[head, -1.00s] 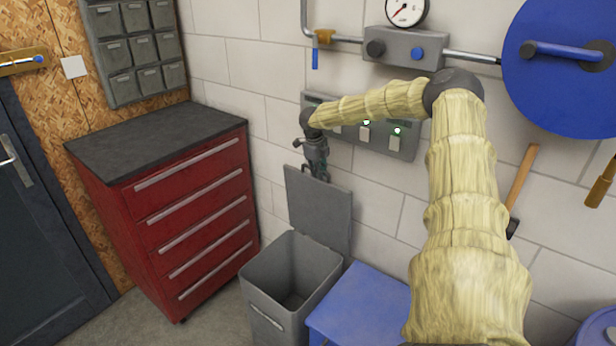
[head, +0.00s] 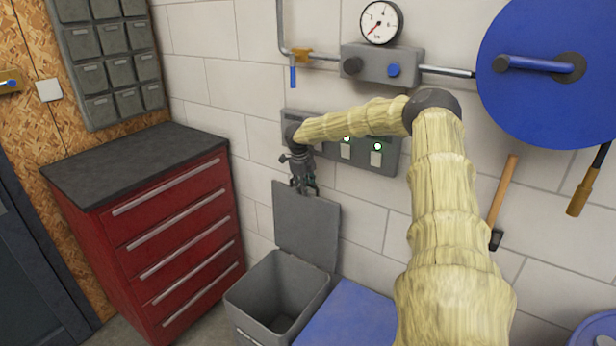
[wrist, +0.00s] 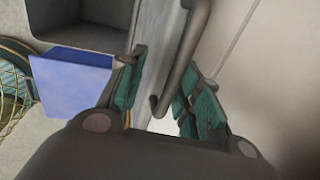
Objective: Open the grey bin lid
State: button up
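The grey bin (head: 238,306) stands on the floor against the wall, its dark inside open to view. Its grey lid (head: 306,228) stands upright at the back of the bin, near the wall. My gripper (head: 305,190) points down at the lid's top edge. In the wrist view, my gripper (wrist: 163,95) has its fingers spread apart. A dark grey bar handle (wrist: 183,60) shows between and beyond them, beside a pale grey surface. I cannot tell whether a finger touches the lid. The bin's inside (wrist: 80,14) shows at the upper left there.
A blue bin lid (head: 345,318) is right of the grey bin; it also shows in the wrist view (wrist: 70,85). A red drawer cabinet (head: 165,240) stands left. A grey switch panel (head: 385,160) is on the wall behind my arm. A hammer (head: 503,200) hangs right.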

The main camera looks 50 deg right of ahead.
notch_tip(320, 180, up, 12)
jog(key=a, duration=0.2)
jog(key=shift+a, duration=0.25)
dwell(0.4)
jog(key=shift+f, duration=0.1)
dwell(0.4)
